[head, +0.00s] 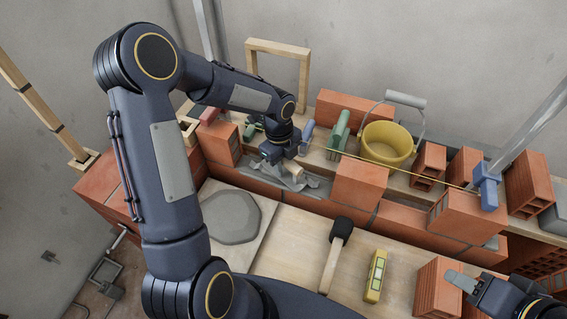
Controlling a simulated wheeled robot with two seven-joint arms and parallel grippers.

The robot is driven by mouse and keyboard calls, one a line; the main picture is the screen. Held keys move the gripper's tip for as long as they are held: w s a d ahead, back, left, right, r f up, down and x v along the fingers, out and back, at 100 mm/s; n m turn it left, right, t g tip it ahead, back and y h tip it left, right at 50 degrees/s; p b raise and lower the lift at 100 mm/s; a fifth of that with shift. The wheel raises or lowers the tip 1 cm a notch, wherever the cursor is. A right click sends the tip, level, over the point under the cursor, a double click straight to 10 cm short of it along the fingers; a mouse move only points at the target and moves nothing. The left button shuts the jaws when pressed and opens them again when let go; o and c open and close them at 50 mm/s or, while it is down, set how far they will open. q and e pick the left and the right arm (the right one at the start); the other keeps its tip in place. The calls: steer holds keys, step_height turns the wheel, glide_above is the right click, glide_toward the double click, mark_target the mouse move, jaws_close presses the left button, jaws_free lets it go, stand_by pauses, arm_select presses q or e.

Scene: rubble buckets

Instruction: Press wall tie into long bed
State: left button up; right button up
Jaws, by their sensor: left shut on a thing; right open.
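My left gripper (279,154) is over the grey mortar bed (318,186) on top of the low brick wall. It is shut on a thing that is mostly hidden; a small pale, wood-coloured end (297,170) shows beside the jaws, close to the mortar. I cannot tell for sure whether this is the wall tie. The mortar looks uneven, with grey ridges under the gripper. My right gripper (462,283) is open at the lower right, near a loose brick (433,288).
A yellow string runs from a blue block (306,138) to another blue block (487,188) above the wall. A brick (360,187) stands beside the mortar. A yellow bucket (388,144) stands behind. A mallet (336,252) and yellow level (376,277) lie in front.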

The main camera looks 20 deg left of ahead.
arm_select(q)
step_height(320, 180, up, 7)
steer(key=p, duration=0.6)
stand_by(0.3)
stand_by(0.4)
